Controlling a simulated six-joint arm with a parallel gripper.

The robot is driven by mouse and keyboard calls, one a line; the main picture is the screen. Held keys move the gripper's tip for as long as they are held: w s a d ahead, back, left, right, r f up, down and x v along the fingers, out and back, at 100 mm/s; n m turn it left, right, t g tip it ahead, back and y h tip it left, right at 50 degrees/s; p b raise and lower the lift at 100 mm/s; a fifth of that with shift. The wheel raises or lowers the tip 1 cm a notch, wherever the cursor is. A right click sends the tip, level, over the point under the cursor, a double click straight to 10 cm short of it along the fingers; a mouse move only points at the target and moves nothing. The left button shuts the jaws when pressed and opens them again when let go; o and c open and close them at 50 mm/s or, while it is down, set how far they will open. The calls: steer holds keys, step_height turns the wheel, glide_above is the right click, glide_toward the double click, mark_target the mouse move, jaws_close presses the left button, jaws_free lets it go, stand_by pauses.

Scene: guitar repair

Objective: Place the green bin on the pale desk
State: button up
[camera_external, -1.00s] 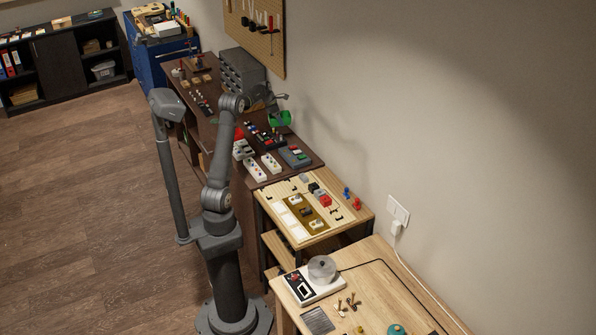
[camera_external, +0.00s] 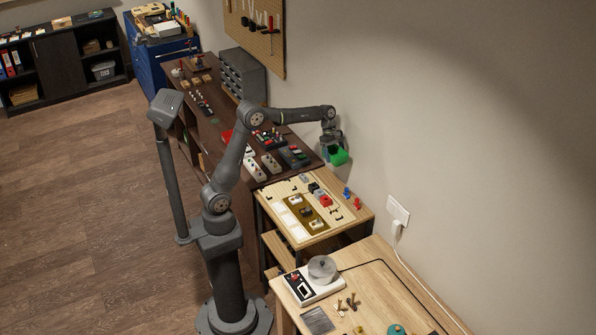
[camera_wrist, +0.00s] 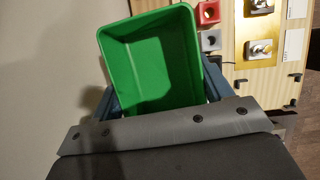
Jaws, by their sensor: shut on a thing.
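The green bin (camera_external: 338,156) is in my gripper (camera_external: 333,147), held in the air near the wall, above the back end of the pale desk (camera_external: 282,196). In the wrist view the bin (camera_wrist: 150,62) is empty, with its open side facing the camera, and the blue-grey fingers of my gripper (camera_wrist: 160,100) are shut on it from both sides. The pale desk also shows in the wrist view (camera_wrist: 228,60) to the right of the bin. The bin's underside is hidden.
The pale desk carries a brass-coloured plate (camera_external: 307,214) with small parts, a red block (camera_external: 326,200) and small blue and red pieces near the wall. A dark workbench (camera_external: 215,125) stands behind it. A wooden table (camera_external: 375,285) with a white device (camera_external: 314,284) stands in front.

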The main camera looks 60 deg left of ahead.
steer(key=s+d+f, duration=0.1)
steer(key=d+f, duration=0.2)
steer(key=d, duration=0.7)
steer(key=s+d+f, duration=0.1)
steer(key=d+f, duration=0.2)
steer(key=d, duration=0.6)
steer(key=s+d+f, duration=0.1)
steer(key=d+f, duration=0.3)
steer(key=d, duration=0.6)
steer(key=s+d+f+n, duration=0.1)
steer(key=s+d+f, duration=0.1)
steer(key=s+d, duration=0.5)
steer(key=s+d+f+n+t, duration=0.1)
steer(key=s+d+f, duration=0.15)
steer(key=d, duration=0.75)
steer(key=s+d+f+n, duration=0.25)
steer(key=s+d, duration=0.25)
steer(key=d, duration=0.4)
glide_above(386, 277)
steer(key=a, duration=0.2)
steer(key=shift+m, duration=0.45)
steer(key=f, duration=0.7)
steer(key=shift+s+d+f, duration=0.2)
steer(key=shift+s+d, duration=0.05)
steer(key=shift+s, duration=0.05)
steer(key=shift+y, duration=0.3)
steer(key=shift+f, duration=2)
steer(key=o, duration=0.6)
steer(key=shift+f, duration=0.15)
steer(key=o, duration=0.4)
